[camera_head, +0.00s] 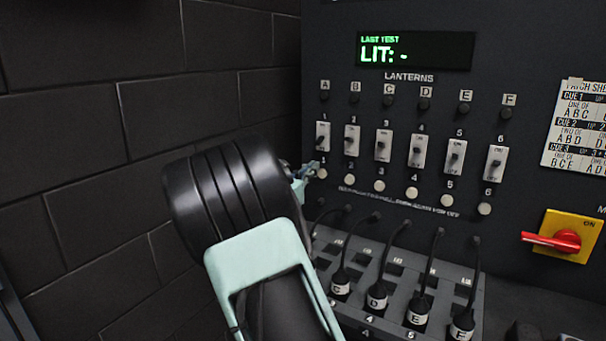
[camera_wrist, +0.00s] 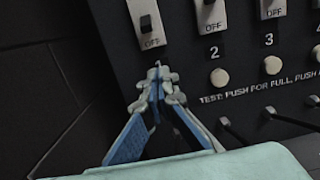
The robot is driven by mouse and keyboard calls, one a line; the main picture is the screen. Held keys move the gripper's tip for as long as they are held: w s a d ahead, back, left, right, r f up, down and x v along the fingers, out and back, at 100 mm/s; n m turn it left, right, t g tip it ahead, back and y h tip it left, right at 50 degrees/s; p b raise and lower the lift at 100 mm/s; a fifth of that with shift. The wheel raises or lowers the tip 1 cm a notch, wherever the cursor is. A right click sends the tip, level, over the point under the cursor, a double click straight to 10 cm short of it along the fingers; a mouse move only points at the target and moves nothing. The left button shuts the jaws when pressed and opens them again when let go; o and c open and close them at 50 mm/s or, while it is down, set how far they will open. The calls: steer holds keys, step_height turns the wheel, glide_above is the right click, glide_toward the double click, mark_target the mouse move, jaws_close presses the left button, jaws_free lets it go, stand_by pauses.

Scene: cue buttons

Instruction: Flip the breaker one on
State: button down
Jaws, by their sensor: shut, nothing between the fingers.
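Breaker one (camera_head: 322,136) is the leftmost white switch in the row of breakers on the dark panel. In the wrist view, breaker one (camera_wrist: 148,36) shows at the top, its dark lever just above the word OFF. My gripper (camera_head: 308,170) is shut and empty, just below and left of breaker one in the head view. In the wrist view, the fingertips of my gripper (camera_wrist: 156,80) are together, a little below the breaker's lower edge. They cover the place under breaker one there. I cannot tell whether they touch the panel.
Several more breakers run to the right, with round white buttons (camera_head: 379,186) beneath. A display (camera_head: 416,51) reads "LIT: -". Below is a patch box (camera_head: 395,262) with plugs and cables. A red rotary switch (camera_head: 552,241) is at right. A dark brick wall (camera_head: 90,120) stands left.

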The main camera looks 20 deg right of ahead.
mark_target(324, 159)
steer(key=x, duration=0.3)
steer(key=shift+w+d, duration=0.2)
steer(key=shift+d, duration=0.15)
steer(key=r, duration=0.1)
steer(key=s+a+r, duration=0.1)
steer(key=shift+a+r+p, duration=0.2)
steer(key=shift+r+p, duration=0.15)
steer(key=shift+p, duration=0.05)
steer(key=shift+s+a+r, duration=0.1)
steer(key=shift+a+r, duration=0.05)
steer(key=shift+r, duration=0.3)
steer(key=shift+r+p, duration=0.1)
steer(key=shift+p, duration=0.2)
steer(key=shift+r, duration=0.1)
steer(key=shift+a+y+p, duration=0.1)
steer(key=shift+y+p, duration=0.2)
steer(key=shift+p, duration=0.2)
